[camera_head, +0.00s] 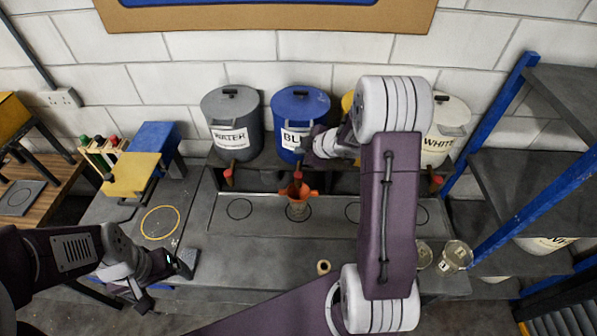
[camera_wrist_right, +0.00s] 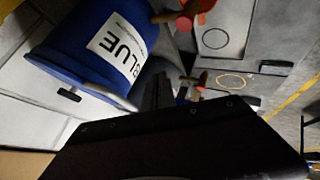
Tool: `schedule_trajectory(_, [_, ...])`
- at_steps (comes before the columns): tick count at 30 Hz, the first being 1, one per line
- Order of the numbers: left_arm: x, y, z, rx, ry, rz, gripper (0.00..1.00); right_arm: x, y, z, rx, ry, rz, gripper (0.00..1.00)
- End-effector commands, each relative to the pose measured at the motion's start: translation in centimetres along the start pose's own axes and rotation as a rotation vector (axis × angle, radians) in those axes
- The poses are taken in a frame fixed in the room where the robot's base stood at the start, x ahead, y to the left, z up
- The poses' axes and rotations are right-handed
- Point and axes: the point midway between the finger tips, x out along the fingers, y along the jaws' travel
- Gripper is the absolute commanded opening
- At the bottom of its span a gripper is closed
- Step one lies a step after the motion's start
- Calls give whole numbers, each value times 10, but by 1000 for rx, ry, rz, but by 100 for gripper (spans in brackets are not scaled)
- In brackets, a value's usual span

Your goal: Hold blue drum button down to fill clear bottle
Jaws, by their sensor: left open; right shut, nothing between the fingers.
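The blue drum (camera_head: 315,108) stands on the rear shelf, and its "BLUE" label shows in the right wrist view (camera_wrist_right: 121,47). A red tap piece (camera_head: 298,176) sits at its front, just above an orange funnel (camera_head: 302,192). The clear bottle (camera_head: 297,212) stands under the funnel on a marked circle; its fill level is too small to tell. My right gripper (camera_head: 314,157) is shut and empty in front of the blue drum, near its lower right side. Whether it touches the drum or button cannot be told. My left gripper (camera_head: 172,278) is open and empty above the bench's front left.
The grey WATER drum (camera_head: 222,108) stands left of the blue drum, the WHITE drum (camera_head: 447,115) to the right. A yellow drum is mostly hidden by my right arm. Clear jars (camera_head: 456,256) stand at the bench's right. The bench's middle left is clear.

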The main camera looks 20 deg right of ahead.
Motion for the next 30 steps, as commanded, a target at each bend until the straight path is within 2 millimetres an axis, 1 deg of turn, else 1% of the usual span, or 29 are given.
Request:
schedule_trajectory(4, [2, 0, 0, 0, 0, 0, 88, 1, -1, 1, 0, 0, 0, 0])
schedule_trajectory(8, [10, 0, 1, 0, 1, 0, 88, 6, -4, 4, -1, 0, 0, 0])
schedule_trajectory(14, [34, -1, 3, 0, 0, 0, 88, 23, -16, 16, -1, 0, 0, 0])
schedule_trajectory(22, [76, -1, 8, 0, 0, 0, 88, 49, -36, 35, -1, 1, 1, 0])
schedule_trajectory(27, [89, -2, 9, 0, 0, 0, 88, 61, -44, 44, 0, 0, 0, 0])
schedule_trajectory(30, [90, -2, 9, 0, 1, 0, 88, 62, -45, 45, -1, 0, 0, 0])
